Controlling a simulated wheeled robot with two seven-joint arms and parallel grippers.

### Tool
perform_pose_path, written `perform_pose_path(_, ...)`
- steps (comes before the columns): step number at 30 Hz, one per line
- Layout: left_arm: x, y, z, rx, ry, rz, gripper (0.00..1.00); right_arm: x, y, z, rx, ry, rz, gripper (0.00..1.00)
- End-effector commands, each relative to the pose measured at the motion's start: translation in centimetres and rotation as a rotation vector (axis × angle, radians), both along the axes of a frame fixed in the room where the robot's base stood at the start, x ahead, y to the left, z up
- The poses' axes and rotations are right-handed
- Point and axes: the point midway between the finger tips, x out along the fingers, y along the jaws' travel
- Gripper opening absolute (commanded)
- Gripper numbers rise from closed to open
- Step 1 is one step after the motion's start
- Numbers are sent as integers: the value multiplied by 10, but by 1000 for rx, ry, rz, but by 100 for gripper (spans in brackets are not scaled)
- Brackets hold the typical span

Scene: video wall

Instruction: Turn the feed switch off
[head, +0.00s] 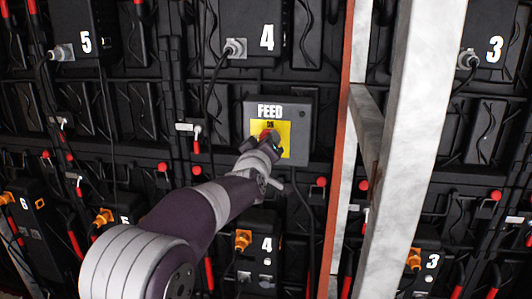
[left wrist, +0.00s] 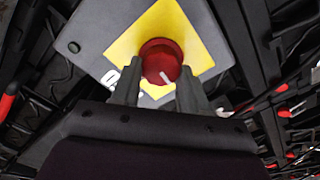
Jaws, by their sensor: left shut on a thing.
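The feed switch is a grey box (head: 307,118) labelled FEED with a yellow plate (head: 285,140) and a red rotary knob (head: 266,136). It is mounted on the back of the video wall, near the middle of the head view. In the left wrist view the red knob (left wrist: 162,59) has a white mark at its lower part. My left gripper (head: 266,144) is at the knob, and in the left wrist view its two fingers (left wrist: 158,88) stand on either side of it, shut on it. The lettering by the knob is too small to read. My right gripper is not in view.
A pale upright post (head: 415,130) and a thin reddish-edged post (head: 350,130) stand just right of the box. Black numbered units, such as unit 4 (head: 250,30), and hanging cables surround it. Several red-tipped levers stick out from the wall.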

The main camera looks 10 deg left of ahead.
Motion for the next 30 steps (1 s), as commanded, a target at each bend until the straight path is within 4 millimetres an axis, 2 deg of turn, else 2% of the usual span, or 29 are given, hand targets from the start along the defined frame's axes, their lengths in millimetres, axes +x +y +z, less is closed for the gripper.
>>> perform_pose_path(6, 0, 0, -2, -68, 1, 0, 14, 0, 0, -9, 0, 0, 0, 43)
perform_pose_path(23, 0, 1, -1, -98, 1, 0, 14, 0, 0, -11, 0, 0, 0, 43)
perform_pose_path(24, 0, 1, -1, -97, 1, 0, 51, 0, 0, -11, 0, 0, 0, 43)
perform_pose_path(26, 0, 1, -1, -97, 1, 0, 70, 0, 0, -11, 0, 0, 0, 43)
perform_pose_path(30, 0, 0, -1, -96, 0, 1, 70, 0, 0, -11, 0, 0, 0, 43)
